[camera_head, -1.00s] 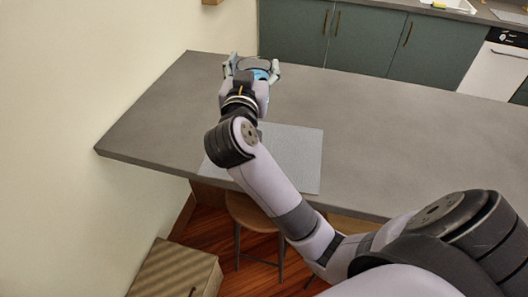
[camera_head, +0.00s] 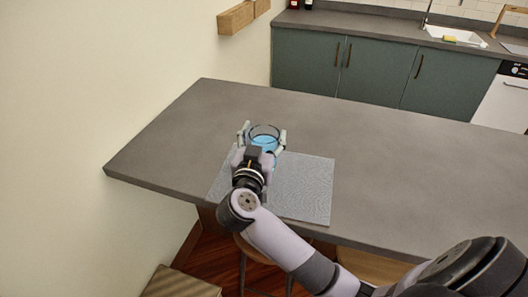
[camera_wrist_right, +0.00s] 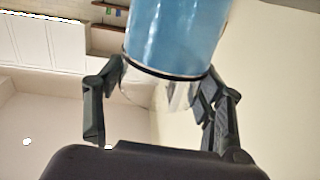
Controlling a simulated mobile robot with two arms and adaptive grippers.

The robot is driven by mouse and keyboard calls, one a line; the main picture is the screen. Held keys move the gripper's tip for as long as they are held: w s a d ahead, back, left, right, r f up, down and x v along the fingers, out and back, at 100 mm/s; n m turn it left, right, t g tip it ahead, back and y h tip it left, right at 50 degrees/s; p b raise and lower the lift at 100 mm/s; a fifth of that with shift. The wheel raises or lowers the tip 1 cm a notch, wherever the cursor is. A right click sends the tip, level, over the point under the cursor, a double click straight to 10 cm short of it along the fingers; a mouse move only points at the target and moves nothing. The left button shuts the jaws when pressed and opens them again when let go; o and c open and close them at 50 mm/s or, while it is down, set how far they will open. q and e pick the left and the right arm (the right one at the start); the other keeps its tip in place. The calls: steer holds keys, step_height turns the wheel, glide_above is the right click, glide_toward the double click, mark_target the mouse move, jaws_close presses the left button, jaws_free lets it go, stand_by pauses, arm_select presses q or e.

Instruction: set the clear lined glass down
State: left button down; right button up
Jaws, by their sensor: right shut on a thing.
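The clear glass (camera_head: 264,131), with a dark rim and blue in its lower part, stands about upright in my right gripper (camera_head: 263,136). The fingers sit on both sides of it. In the right wrist view the glass (camera_wrist_right: 178,35) fills the top middle, blue with a dark line and a clear end, between the fingers of the gripper (camera_wrist_right: 165,82). In the head view it appears at the back edge of a grey placemat (camera_head: 305,185). The gripper and arm hide its base, so I cannot tell whether it touches the surface. My left gripper is not in view.
The grey counter (camera_head: 400,160) is clear to the right and behind the glass. A pale wall (camera_head: 120,80) borders its left side. A stool (camera_head: 255,255) stands under the front edge. Green cabinets (camera_head: 375,72) and a sink (camera_head: 455,35) are at the back.

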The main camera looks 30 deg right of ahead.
step_height(320, 180, down, 4)
steer(key=shift+b, duration=0.3)
steer(key=shift+f, duration=0.25)
steer(key=o, duration=2)
steer(key=shift+f, duration=0.2)
steer(key=shift+c, duration=0.2)
steer(key=shift+s+a+r, duration=0.1)
steer(key=b+v, duration=0.1)
steer(key=v, duration=1)
steer(key=shift+s+a, duration=0.25)
